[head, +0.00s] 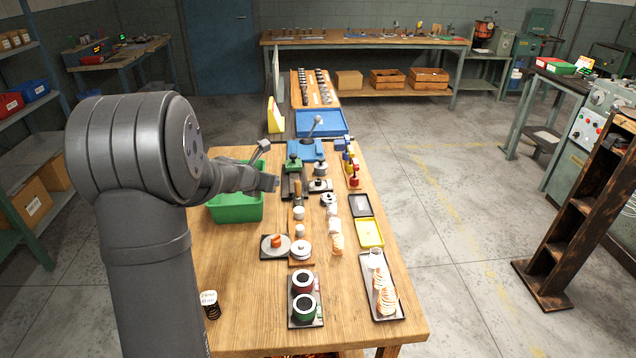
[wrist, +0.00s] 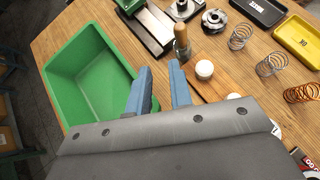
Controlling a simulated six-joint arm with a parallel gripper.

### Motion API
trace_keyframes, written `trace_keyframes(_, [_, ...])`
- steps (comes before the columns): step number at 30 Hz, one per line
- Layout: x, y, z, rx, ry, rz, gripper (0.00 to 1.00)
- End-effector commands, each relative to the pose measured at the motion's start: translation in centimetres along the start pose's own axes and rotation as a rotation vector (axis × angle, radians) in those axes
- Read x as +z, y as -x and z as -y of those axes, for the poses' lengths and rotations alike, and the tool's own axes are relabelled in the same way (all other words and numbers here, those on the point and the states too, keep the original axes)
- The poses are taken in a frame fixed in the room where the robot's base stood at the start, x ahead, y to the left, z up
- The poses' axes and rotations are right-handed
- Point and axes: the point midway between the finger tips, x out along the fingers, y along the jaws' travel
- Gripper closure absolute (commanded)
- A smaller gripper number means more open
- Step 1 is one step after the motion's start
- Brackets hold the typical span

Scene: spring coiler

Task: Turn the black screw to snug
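I cannot pick out the black screw with certainty in either view. A dark slide fixture with a green block (head: 293,163) stands in the middle of the bench, and its grey bed with green parts (wrist: 148,28) shows at the top of the wrist view. My gripper (wrist: 160,70) has two blue fingers with a gap between them and nothing in it. It hangs above the bench beside the green bin, short of the fixture. In the head view my gripper (head: 277,183) is small, and the wrist partly hides the bench behind it.
A green bin (wrist: 92,85) is left of my fingers. A wooden-handled tool (wrist: 182,42) and a white knob (wrist: 204,69) stand just beyond them. Several springs (wrist: 271,65), a black tray (wrist: 262,10) and a yellow tray (wrist: 298,42) are to the right.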

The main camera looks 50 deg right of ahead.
Motion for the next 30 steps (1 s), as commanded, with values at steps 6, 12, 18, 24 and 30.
trace_keyframes(6, [4.0, -2.8, 2.8, -0.123, -0.503, 0.004, 0.56])
trace_keyframes(12, [8.0, -5.9, 6.3, -0.304, -1.315, 0.001, 0.56])
trace_keyframes(18, [10.5, -7.9, 8.0, -0.489, -2.081, -0.043, 0.56])
trace_keyframes(24, [12.5, -8.5, 7.8, -0.675, -2.622, -0.130, 0.56])
trace_keyframes(30, [13.3, -8.4, 7.3, -0.778, -2.826, -0.186, 0.56])
